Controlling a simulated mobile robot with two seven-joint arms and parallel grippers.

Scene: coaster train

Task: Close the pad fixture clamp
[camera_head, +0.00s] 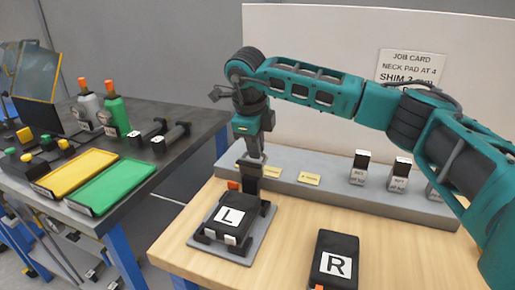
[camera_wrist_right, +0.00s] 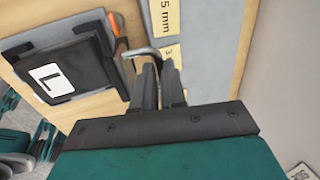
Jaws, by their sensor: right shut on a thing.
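The pad fixture is a grey plate (camera_head: 232,248) on the wooden table, holding a black pad marked L (camera_head: 229,216). The pad also shows at the upper left of the right wrist view (camera_wrist_right: 62,76). The orange part of the clamp (camera_head: 233,186) stands at the fixture's back edge; it shows in the wrist view too (camera_wrist_right: 115,22). My right gripper (camera_head: 250,190) points down at that back edge. In the wrist view its fingers (camera_wrist_right: 158,78) are shut on a bent grey metal bar, the clamp lever (camera_wrist_right: 142,52). My left gripper is out of view.
A black pad marked R (camera_head: 335,262) lies to the right on the table. A grey ledge (camera_head: 330,190) with yellow labels and several small blocks runs behind. On the left, a dark bench holds yellow (camera_head: 75,172) and green (camera_head: 112,187) trays, bottles and tools.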

